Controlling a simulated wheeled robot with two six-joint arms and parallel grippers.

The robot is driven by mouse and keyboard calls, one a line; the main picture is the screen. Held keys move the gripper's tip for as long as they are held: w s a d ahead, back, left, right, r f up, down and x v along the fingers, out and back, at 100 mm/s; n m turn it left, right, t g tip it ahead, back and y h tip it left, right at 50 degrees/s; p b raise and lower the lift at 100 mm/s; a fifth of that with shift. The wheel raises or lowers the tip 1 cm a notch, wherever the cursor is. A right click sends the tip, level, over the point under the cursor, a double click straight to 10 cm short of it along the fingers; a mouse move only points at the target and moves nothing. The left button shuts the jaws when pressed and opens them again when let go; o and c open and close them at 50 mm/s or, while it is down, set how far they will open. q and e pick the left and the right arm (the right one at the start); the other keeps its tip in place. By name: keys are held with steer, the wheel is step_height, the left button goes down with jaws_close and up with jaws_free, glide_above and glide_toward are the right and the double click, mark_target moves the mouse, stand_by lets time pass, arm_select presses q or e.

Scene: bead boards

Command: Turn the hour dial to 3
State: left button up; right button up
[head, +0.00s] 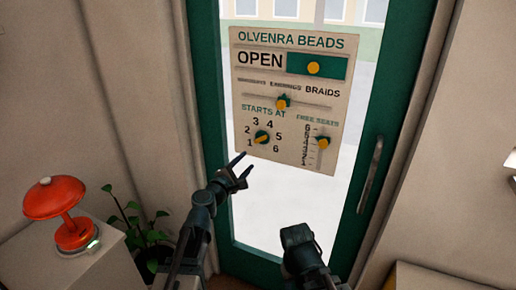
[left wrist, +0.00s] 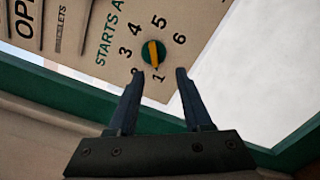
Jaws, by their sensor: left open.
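The hour dial (head: 262,137) is a round green knob with a yellow bar, under "STARTS AT" on the beige board (head: 240,100). Numbers 1 to 6 ring it. In the left wrist view the dial (left wrist: 153,53) has its bar nearly upright, one end near the 1; the 2 is partly hidden by a finger. My left gripper (head: 243,163) is open and empty, just below the dial and apart from it. In the left wrist view its fingertips (left wrist: 160,74) are spread, the dial beyond the gap. My right gripper (head: 298,237) is low, right of the left arm; its jaws cannot be made out.
The board hangs on a green-framed glass door with a handle (head: 370,172). It also bears an OPEN slider (head: 313,68), a braids slider (head: 283,102) and a free seats slider (head: 322,142) right of the dial. A red lamp (head: 58,205) and a plant (head: 140,222) stand left.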

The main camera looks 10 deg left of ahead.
mark_target(260, 141)
arm_select(q)
steer(key=shift+n, duration=0.6)
steer(key=x, duration=0.4)
steer(key=a+x, duration=0.1)
steer(key=x, duration=0.8)
steer(key=shift+w+a+r, duration=0.2)
steer(key=shift+w+a, duration=0.05)
steer(key=shift+w, duration=0.45)
jaws_close()
